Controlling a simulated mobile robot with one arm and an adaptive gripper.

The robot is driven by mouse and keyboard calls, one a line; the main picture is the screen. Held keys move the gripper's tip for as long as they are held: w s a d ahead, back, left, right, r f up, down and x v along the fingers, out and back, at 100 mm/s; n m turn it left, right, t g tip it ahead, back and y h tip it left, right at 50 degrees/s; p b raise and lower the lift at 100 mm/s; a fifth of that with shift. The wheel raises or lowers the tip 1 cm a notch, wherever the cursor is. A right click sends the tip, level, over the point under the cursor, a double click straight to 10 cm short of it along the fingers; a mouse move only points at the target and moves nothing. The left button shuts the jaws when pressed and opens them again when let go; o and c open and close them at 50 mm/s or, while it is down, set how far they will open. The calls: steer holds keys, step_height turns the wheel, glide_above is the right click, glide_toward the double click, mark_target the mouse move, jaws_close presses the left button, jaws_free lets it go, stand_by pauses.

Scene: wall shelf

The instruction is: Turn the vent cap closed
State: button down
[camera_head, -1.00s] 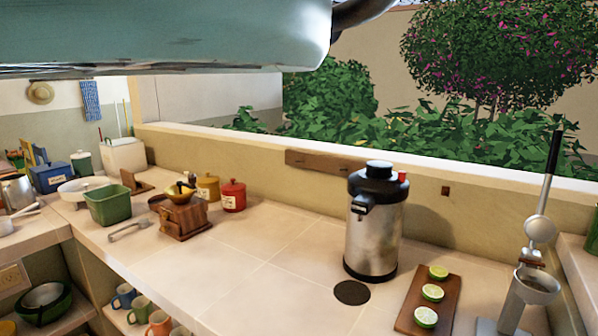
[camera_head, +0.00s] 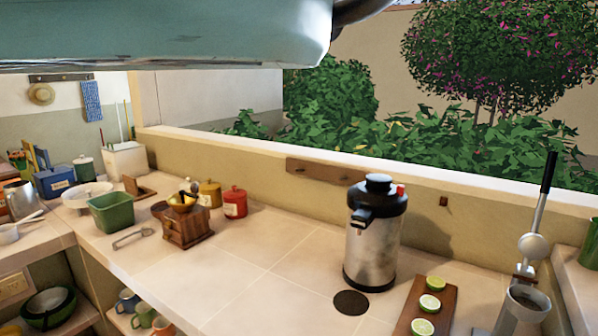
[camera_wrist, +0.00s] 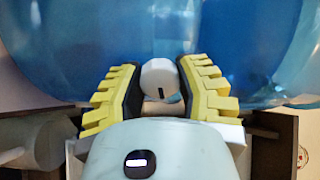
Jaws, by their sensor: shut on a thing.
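The vent cap (camera_wrist: 157,76) is a small white round knob with a short dark mark, seen in the wrist view. It sits in front of a large blue, see-through water jug (camera_wrist: 225,40). My gripper (camera_wrist: 160,84) has its yellow ribbed fingers on both sides of the cap and is shut on it. The dark mark on the cap points roughly up and down in the picture. Neither the cap nor my gripper can be made out in the head view.
A steel airpot (camera_head: 374,240), a board with lime slices (camera_head: 437,285) and a lever press (camera_head: 535,250) stand on the counter. A coffee grinder (camera_head: 187,227), a green tub (camera_head: 111,212) and red canister (camera_head: 235,202) are further left. The counter's middle is clear.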

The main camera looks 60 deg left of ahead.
steer(key=shift+m+p, duration=0.45)
steer(key=shift+m, duration=0.55)
steer(key=shift+f, duration=0.1)
steer(key=c, duration=0.6)
jaws_free()
steer(key=shift+o, duration=0.2)
steer(key=shift+s, duration=0.1)
steer(key=v, duration=1.1)
steer(key=shift+s+a, duration=0.15)
steer(key=shift+s, duration=0.25)
steer(key=shift+w, duration=0.1)
